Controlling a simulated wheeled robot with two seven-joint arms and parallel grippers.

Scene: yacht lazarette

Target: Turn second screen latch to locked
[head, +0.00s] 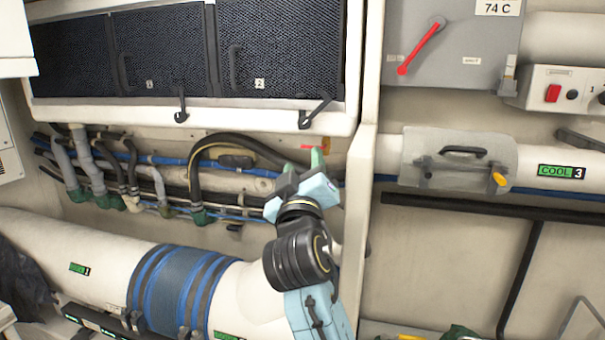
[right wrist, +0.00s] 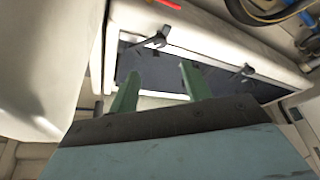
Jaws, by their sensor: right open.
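The second screen latch (head: 314,112) is a small black lever on the white frame ledge below screen 2 (head: 270,50). Its handle slants up to the right. My right gripper (head: 303,162) is open and empty, just below that latch with its green fingertips up, and apart from it. In the right wrist view, the same latch (right wrist: 157,38) appears beyond the open fingers (right wrist: 160,82). The first screen latch (head: 181,108) stands about upright to the left; it also shows in the right wrist view (right wrist: 240,73). My left gripper is out of view.
Hoses and blue cables (head: 150,165) run along the wall below the ledge, close to my right gripper. A white upright post (head: 367,110) stands just right of it. Beyond are a grey panel with a red lever (head: 420,50) and a large white pipe (head: 390,160).

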